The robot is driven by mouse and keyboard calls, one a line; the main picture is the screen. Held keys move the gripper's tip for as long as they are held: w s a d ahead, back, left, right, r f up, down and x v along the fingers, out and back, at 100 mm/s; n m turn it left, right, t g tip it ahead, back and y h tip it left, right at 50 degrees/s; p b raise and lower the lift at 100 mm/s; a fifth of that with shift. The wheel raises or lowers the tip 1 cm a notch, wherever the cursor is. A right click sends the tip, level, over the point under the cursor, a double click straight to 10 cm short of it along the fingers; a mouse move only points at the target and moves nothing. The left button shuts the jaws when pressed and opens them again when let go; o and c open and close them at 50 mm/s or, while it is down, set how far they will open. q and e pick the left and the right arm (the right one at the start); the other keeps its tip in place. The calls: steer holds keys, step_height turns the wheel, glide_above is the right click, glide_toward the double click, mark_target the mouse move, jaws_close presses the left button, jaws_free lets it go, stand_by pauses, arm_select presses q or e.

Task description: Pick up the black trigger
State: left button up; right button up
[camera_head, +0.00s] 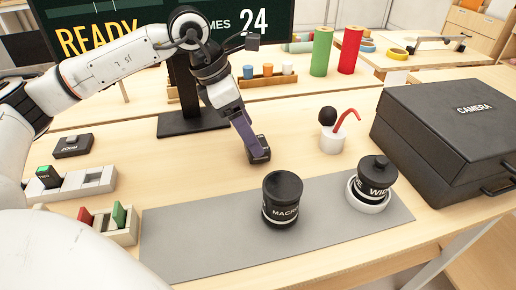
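My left gripper (252,143) reaches down over the middle of the table, behind the grey mat. A small black block (260,152) is at its fingertips, close to the tabletop; it may be the black trigger. I cannot tell whether the fingers are shut on it or only beside it, as the gripper hides part of it. Another small black box marked ZOOM (72,146) lies on the table at the left, apart from the gripper. My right gripper is not in view.
A grey mat (230,240) bears a black MACRO lens (282,200) and a WIDE lens (374,180) in a white ring. A white cup (332,141) with a black ball and red hook stands behind. A CAMERA case (440,130) fills the right. Slotted trays (90,184) stand left.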

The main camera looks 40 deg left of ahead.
arm_select(q)
steer(key=x, duration=0.5)
steer(key=shift+w+d, duration=0.1)
steer(key=c, duration=1.1)
